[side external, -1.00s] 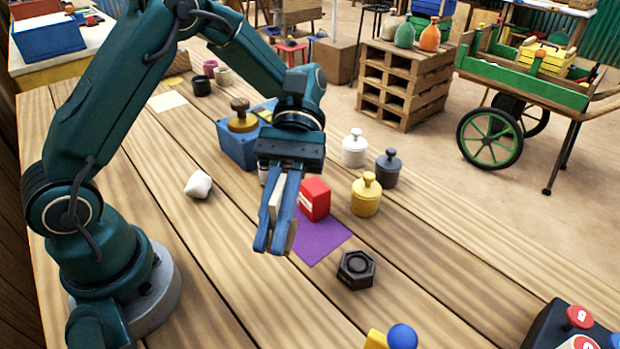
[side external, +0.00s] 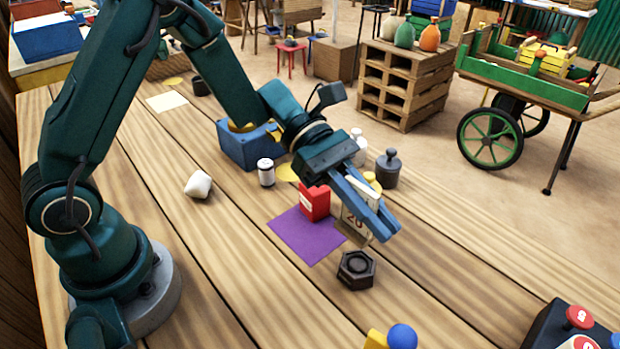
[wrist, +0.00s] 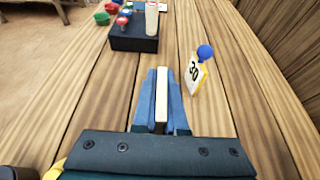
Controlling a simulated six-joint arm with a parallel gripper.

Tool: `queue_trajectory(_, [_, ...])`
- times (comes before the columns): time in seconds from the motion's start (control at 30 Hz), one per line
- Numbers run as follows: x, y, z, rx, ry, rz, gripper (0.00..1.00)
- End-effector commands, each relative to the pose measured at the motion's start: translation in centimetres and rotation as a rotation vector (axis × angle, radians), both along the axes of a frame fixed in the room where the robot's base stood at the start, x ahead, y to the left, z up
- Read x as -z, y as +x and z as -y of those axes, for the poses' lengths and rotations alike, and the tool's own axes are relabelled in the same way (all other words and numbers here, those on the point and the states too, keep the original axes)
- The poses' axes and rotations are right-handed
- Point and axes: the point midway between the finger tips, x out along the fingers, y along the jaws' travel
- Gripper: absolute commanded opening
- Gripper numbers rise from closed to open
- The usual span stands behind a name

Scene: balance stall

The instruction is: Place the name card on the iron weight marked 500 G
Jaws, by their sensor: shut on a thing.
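My gripper (side external: 384,226) is shut on the name card (side external: 352,221), a cream card with dark digits that look like "20" and a brown lower part. In the wrist view the card (wrist: 161,95) shows edge-on between the blue fingers. A dark hexagonal iron weight (side external: 356,270) with a recessed top lies on the table, below the card in the side picture; its marking is not legible. The card appears above and behind the weight, apart from it. The weight is not visible in the wrist view.
A red box (side external: 314,202) stands by a purple mat (side external: 300,242), close to the gripper. A dark knobbed weight (side external: 387,170) stands behind. A card with a blue ball (wrist: 195,75) and a black button box (wrist: 134,38) stand farther along the table. Bare wood surrounds the hexagonal weight.

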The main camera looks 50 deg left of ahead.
Motion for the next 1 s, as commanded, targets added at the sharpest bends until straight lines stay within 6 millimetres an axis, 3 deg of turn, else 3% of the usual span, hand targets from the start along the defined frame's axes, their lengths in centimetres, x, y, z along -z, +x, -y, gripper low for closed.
queue_trajectory(0.17, [1.0,-0.3,1.8,0.002,-0.001,0.0,0.0])
queue_trajectory(0.53, [4.8,-0.2,1.9,0.0,-0.001,-0.002,0.0])
queue_trajectory(0.97, [5.4,-0.2,1.9,0.0,-0.002,0.001,0.0])
queue_trajectory(1.0, [5.4,-0.2,1.9,0.001,-0.002,0.002,0.21])
